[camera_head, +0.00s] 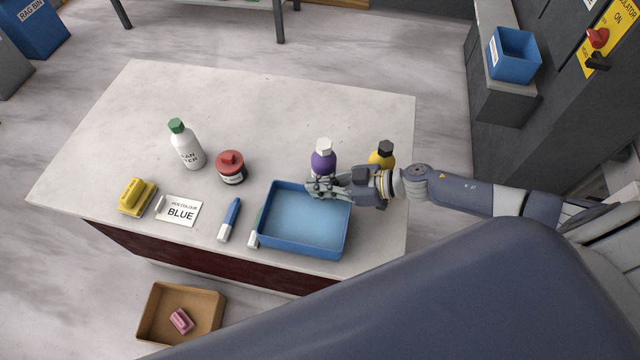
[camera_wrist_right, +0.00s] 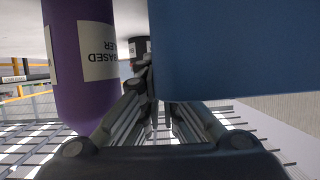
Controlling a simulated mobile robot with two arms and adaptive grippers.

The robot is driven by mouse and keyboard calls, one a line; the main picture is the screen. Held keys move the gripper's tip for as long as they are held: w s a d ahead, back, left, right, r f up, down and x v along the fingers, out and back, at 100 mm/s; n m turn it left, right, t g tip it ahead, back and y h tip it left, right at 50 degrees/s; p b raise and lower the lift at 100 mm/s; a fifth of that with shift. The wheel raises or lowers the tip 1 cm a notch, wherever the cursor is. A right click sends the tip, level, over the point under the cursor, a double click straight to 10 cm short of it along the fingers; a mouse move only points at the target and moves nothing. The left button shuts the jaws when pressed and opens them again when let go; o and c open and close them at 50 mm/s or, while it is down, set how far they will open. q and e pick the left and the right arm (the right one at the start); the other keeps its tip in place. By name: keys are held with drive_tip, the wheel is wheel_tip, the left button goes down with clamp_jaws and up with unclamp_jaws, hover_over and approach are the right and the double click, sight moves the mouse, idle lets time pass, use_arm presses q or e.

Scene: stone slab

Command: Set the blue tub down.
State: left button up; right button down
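The blue tub (camera_head: 301,229) is an open, empty tray at the right front of the stone-topped bench (camera_head: 290,105). It looks about level; I cannot tell whether its base touches the top. My right gripper (camera_head: 318,187) reaches in from the right and is shut on the tub's far wall, near its right corner. In the right wrist view the tub's side (camera_wrist_right: 240,50) fills the upper right and hides part of one finger of the gripper (camera_wrist_right: 157,100). My left gripper is not in view.
A purple bottle (camera_head: 323,161) stands close behind the gripper, with a yellow bottle (camera_head: 381,157) to its right. A blue marker (camera_head: 230,220) and a partly hidden marker (camera_head: 253,240) lie left of the tub. A card (camera_head: 179,211) reads BLUE. The back middle is clear.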

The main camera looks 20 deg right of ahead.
drive_tip(key=shift+w+f, duration=0.1)
drive_tip(key=shift+f, duration=0.45)
drive_tip(key=shift+f, duration=0.1)
drive_tip(key=c, duration=2.2)
unclamp_jaws()
drive_tip(key=shift+f, duration=0.2)
drive_tip(key=o, duration=0.4)
drive_tip(key=shift+r, duration=0.1)
drive_tip(key=shift+s+d+r, duration=0.1)
drive_tip(key=shift+s+d, duration=0.05)
drive_tip(key=shift+s, duration=0.05)
drive_tip(key=b+v, duration=0.1)
drive_tip(key=v, duration=1)
drive_tip(key=shift+s+d, duration=0.2)
drive_tip(key=shift+d, duration=0.1)
